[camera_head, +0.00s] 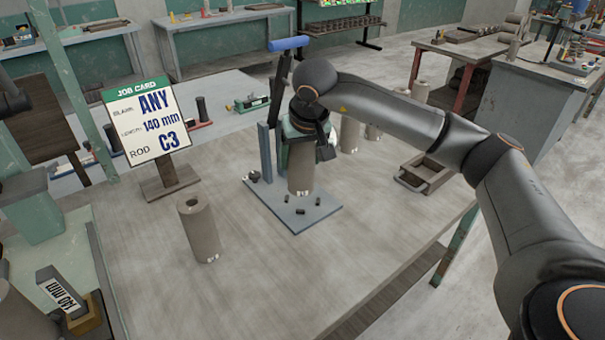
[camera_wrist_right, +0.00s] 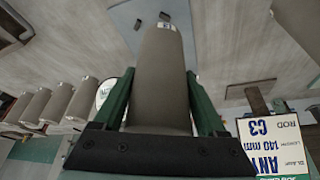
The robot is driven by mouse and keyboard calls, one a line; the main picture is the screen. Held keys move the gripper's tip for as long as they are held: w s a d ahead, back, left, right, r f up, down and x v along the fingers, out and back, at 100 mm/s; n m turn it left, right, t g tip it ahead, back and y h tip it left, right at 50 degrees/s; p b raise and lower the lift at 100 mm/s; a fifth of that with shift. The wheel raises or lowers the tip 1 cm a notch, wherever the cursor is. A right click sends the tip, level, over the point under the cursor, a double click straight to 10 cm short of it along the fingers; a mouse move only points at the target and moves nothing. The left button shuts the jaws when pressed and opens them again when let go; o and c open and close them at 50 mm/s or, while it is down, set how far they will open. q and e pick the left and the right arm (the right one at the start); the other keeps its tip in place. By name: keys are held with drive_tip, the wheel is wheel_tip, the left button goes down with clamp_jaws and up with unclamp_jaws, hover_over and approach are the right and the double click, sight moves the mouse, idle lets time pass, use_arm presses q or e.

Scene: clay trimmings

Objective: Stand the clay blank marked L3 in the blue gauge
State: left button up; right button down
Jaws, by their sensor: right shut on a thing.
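My right gripper (camera_head: 303,138) is shut on a grey clay blank (camera_head: 301,168), holding it upright over the blue gauge (camera_head: 270,204). The gauge has a flat base plate and blue upright posts at its left side. I cannot tell whether the blank's bottom touches the plate. In the right wrist view the blank (camera_wrist_right: 160,85) sits between the green fingers (camera_wrist_right: 160,115). A small mark shows near its lower end, too small to read. Several small dark pieces lie on the plate. My left gripper is not in view.
A hollow clay blank (camera_head: 200,232) stands on the bench left of the gauge. A job card (camera_head: 147,122) stands behind it. More blanks (camera_head: 349,134) stand behind the gauge. A small wooden box (camera_head: 428,172) is to the right. The front of the bench is clear.

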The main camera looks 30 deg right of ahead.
sight(309, 144)
drive_tip(key=shift+d+x, duration=0.2)
drive_tip(key=shift+x, duration=1.1)
drive_tip(key=shift+d+x, duration=0.2)
drive_tip(key=shift+x, duration=1.1)
drive_tip(key=shift+d+x, duration=0.25)
drive_tip(key=shift+x, duration=1.05)
drive_tip(key=shift+f, duration=0.1)
unclamp_jaws()
drive_tip(key=shift+f, duration=0.1)
drive_tip(key=shift+s+r, duration=0.15)
drive_tip(key=shift+r, duration=0.3)
drive_tip(key=v, duration=1.1)
drive_tip(key=shift+s+a+r, duration=0.1)
drive_tip(key=shift+s+r, duration=0.05)
drive_tip(key=shift+r, duration=0.05)
